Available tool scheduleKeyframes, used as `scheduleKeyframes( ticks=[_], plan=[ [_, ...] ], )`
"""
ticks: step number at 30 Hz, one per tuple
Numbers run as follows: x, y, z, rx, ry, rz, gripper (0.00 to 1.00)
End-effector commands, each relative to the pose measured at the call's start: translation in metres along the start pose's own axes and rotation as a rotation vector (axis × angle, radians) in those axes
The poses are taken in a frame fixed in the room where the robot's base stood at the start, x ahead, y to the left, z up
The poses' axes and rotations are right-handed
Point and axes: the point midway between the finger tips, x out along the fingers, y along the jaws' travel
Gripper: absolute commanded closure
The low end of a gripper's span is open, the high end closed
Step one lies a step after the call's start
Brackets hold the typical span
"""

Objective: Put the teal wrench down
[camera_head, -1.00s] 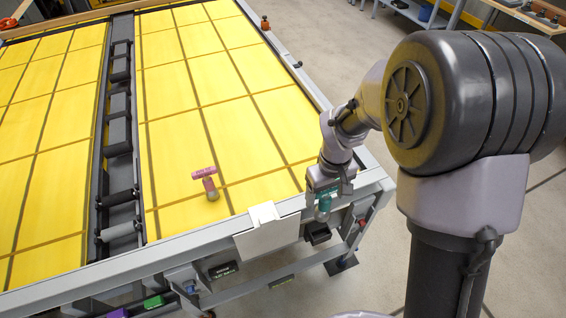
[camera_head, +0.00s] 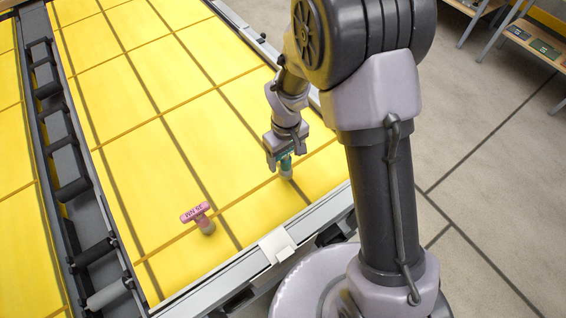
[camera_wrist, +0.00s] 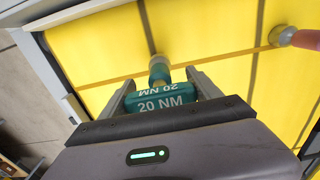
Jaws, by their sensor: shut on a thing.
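The teal wrench (camera_wrist: 168,92) is held between the fingers of my gripper (camera_wrist: 166,90). Its handle reads "20 NM" and its socket end points away from the wrist camera, toward the yellow surface. In the head view the teal wrench (camera_head: 285,164) hangs upright below my gripper (camera_head: 285,155), over the yellow panel (camera_head: 190,120) near its right side. Its lower end is at or close to the panel; I cannot tell whether it touches. My gripper is shut on the handle.
A pink wrench (camera_head: 200,216) marked "15 NM" stands on the panel to the left; part of it shows in the wrist view (camera_wrist: 303,39). A white block (camera_head: 276,245) sits on the grey front rail. A dark roller track (camera_head: 68,165) runs along the left. The panel between the wrenches is clear.

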Motion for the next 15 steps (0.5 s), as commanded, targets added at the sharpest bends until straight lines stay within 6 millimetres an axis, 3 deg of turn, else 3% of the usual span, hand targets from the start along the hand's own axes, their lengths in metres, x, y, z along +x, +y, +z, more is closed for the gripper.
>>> scheduleKeyframes(
  ticks=[6, 11, 12, 15],
  plan=[
    [0.036, 0.000, 0.001, -0.001, -0.002, -0.001, 1.00],
    [0.036, 0.000, 0.000, -0.001, 0.000, 0.000, 1.00],
    [0.036, 0.000, 0.000, -0.001, 0.000, 0.000, 0.20],
    [0.036, 0.000, 0.000, -0.001, 0.000, 0.000, 0.06]
  ],
)
